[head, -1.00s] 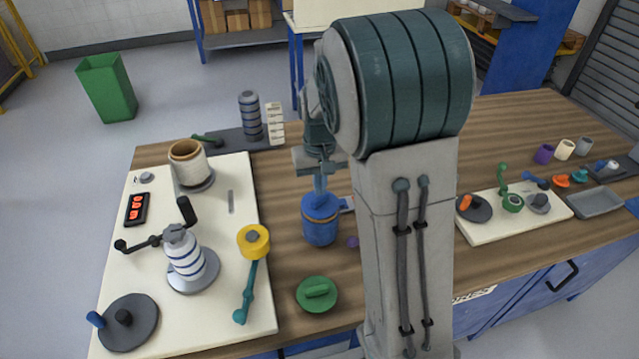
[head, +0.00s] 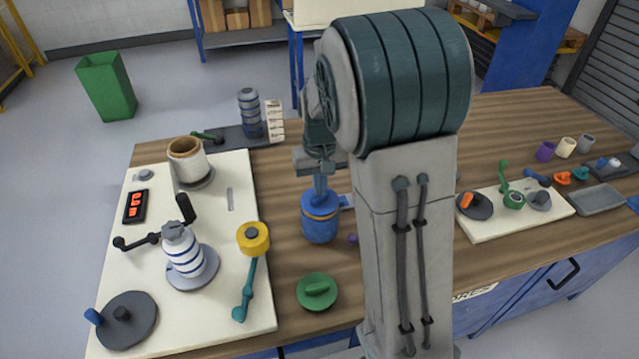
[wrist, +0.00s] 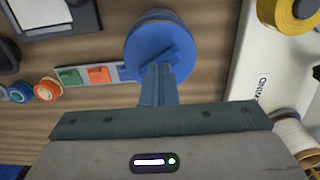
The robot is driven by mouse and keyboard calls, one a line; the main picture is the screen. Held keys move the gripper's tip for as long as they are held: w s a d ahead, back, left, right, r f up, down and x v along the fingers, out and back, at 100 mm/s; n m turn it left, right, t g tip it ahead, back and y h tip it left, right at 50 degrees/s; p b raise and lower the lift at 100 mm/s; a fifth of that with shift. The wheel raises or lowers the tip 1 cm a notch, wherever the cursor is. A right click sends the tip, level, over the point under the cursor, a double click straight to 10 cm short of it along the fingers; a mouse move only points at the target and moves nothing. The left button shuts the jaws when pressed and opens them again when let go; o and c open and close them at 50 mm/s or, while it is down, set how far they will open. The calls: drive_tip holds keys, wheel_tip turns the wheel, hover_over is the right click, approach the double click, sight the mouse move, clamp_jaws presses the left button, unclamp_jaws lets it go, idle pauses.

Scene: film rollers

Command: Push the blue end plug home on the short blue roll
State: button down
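The short blue roll (head: 319,228) stands upright on the wooden bench, with a thin brown-orange band showing near its top. The blue end plug (head: 313,199) sits on its top end. In the wrist view the plug (wrist: 140,50) is a blue disc with a raised bar across it, and it hides most of the roll. My gripper (head: 320,188) points down over the plug. Its fingers (wrist: 158,68) look closed together, with their tips at the bar and apparently touching it. I see no gap between the fingers. How deep the plug sits is hard to tell.
A green plug (head: 317,292) lies in front of the roll.

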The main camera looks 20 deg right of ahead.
idle(0.4)
wheel_tip(320, 180, up, 8)
drive_tip(key=p, duration=0.6)
drive_tip(key=shift+f, duration=0.1)
idle(0.5)
drive_tip(key=s+r+t, duration=0.1)
drive_tip(key=s+r, duration=0.3)
drive_tip(key=s, duration=0.6)
drive_tip(key=s+r+t, duration=0.2)
drive_tip(key=s+r, duration=0.1)
drive_tip(key=s, duration=0.7)
drive_tip(key=shift+r+t, duration=0.3)
drive_tip(key=shift+r, duration=0.1)
idle(0.6)
